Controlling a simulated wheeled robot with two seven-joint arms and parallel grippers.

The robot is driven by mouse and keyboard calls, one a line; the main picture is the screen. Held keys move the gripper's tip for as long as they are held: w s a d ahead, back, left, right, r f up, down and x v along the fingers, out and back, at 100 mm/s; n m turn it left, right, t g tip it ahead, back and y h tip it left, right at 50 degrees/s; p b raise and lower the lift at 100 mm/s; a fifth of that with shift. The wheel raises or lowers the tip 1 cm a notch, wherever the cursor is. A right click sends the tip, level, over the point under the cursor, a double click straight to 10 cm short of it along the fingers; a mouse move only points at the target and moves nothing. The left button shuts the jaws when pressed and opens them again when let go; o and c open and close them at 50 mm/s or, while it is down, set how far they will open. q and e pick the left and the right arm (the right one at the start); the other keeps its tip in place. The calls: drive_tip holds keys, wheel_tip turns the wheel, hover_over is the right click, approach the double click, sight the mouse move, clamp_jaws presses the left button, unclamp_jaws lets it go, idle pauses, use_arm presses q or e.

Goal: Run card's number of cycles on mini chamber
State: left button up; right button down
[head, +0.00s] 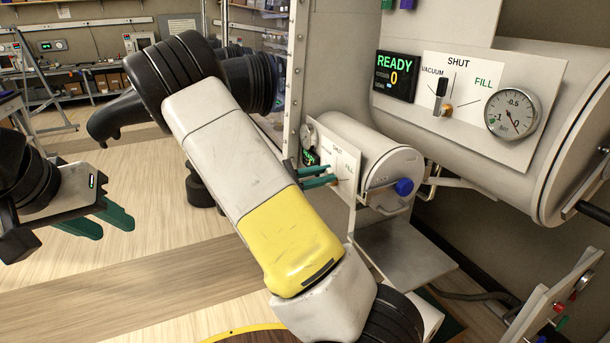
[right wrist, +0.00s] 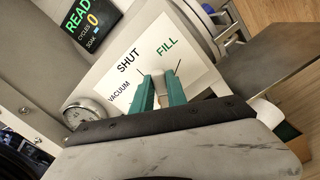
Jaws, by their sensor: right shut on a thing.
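The mini chamber (head: 378,165) is the small white cylinder, with a blue knob (head: 404,187) on its round door. Its white valve panel (head: 345,165) reads SHUT and FILL, and VACUUM also shows on the panel in the right wrist view (right wrist: 112,72). My right gripper (head: 335,178) is shut on the valve handle at this panel; its green fingers (right wrist: 161,88) hide most of the handle, so I cannot tell its setting. The mini chamber's display (right wrist: 88,22) shows READY, partly cut off, and cycles 0. My left gripper (head: 108,222) is open and empty at the left. I cannot make out a card.
The large chamber (head: 575,130) stands at the right, its display (head: 394,76) reading READY 0, with a black lever (head: 440,91) and gauge (head: 513,113). A grey shelf (head: 405,250) sits below the mini chamber.

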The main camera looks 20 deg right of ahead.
drive_tip(key=n, duration=0.1)
drive_tip(key=w+n, duration=0.1)
drive_tip(key=n, duration=0.1)
drive_tip(key=w+n, duration=0.1)
drive_tip(key=shift+r+n, duration=0.3)
drive_tip(key=shift+r, duration=0.05)
drive_tip(key=w+n, duration=0.1)
drive_tip(key=n, duration=0.1)
drive_tip(key=w+n, duration=0.1)
drive_tip(key=n, duration=0.1)
drive_tip(key=shift+a+f+n, duration=0.1)
drive_tip(key=shift+a+n, duration=0.05)
drive_tip(key=shift+n, duration=0.15)
drive_tip(key=shift+w+a+f+n, duration=0.1)
drive_tip(key=shift+w+f+n, duration=0.35)
drive_tip(key=shift+n, duration=1)
drive_tip(key=shift+w+f+n, duration=0.35)
drive_tip(key=shift+w+n, duration=0.15)
drive_tip(key=shift+n, duration=0.9)
drive_tip(key=shift+w+a+f+n, duration=0.1)
drive_tip(key=shift+w+f+n, duration=0.35)
drive_tip(key=shift+n, duration=1)
drive_tip(key=c, duration=1.3)
unclamp_jaws()
drive_tip(key=shift+w, duration=0.1)
drive_tip(key=shift+s+a, duration=0.15)
drive_tip(key=shift+a, duration=1.8)
drive_tip(key=shift+s+a, duration=0.15)
drive_tip(key=shift+a, duration=1.75)
